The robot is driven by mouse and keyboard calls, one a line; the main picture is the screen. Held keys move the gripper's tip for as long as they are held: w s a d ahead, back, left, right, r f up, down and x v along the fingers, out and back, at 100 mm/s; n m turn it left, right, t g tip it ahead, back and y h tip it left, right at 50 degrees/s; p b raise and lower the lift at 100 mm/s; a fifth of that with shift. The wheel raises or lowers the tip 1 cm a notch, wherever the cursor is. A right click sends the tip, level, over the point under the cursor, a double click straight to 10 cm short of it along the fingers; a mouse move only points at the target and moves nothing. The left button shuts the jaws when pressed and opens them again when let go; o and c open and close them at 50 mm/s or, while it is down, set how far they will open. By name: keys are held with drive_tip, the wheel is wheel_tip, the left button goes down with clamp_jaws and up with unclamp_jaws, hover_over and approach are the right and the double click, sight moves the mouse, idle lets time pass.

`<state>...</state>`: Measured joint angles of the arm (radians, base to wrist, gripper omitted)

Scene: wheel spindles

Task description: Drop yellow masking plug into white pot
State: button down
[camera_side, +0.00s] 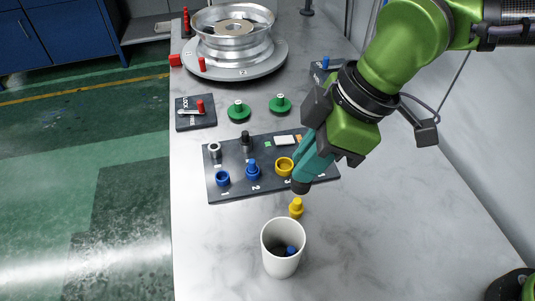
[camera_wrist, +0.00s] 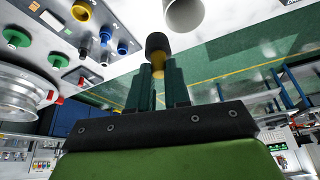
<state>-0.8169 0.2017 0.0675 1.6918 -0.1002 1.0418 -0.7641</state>
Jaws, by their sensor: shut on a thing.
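My gripper (camera_side: 304,178) points down and left, above the table between the dark board and the white pot (camera_side: 267,252). In the wrist view my gripper (camera_wrist: 159,72) is shut, with a yellow part (camera_wrist: 160,59) between its fingertips and a wider dark end (camera_wrist: 157,42) beyond it. I take this as the yellow masking plug. In the side view a yellow knobbed piece (camera_side: 296,208) shows just below the dark end; I cannot tell whether it touches it. The pot stands upright with a blue piece (camera_side: 290,250) inside. It also shows in the wrist view (camera_wrist: 184,14).
The dark board (camera_side: 232,193) holds blue pieces, a yellow ring (camera_side: 284,165) and grey pieces. Two green knobs (camera_side: 239,112), a lock plate (camera_side: 195,123) and a wheel (camera_side: 232,45) stand farther back. The table left of the pot is clear.

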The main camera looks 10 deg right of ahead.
drive_tip(key=s+a+r+n+g, duration=0.2)
drive_tip(key=s+r+n, duration=0.15)
drive_tip(key=n, duration=0.25)
wheel_tip(320, 180, down, 7)
drive_tip(key=shift+d+r, duration=0.2)
drive_tip(key=shift+s, duration=0.1)
drive_tip(key=c, duration=1)
unclamp_jaws()
drive_tip(key=shift+r, duration=0.1)
drive_tip(key=v, duration=1.6)
drive_tip(key=shift+w+r, duration=0.25)
drive_tip(key=shift+r, duration=0.1)
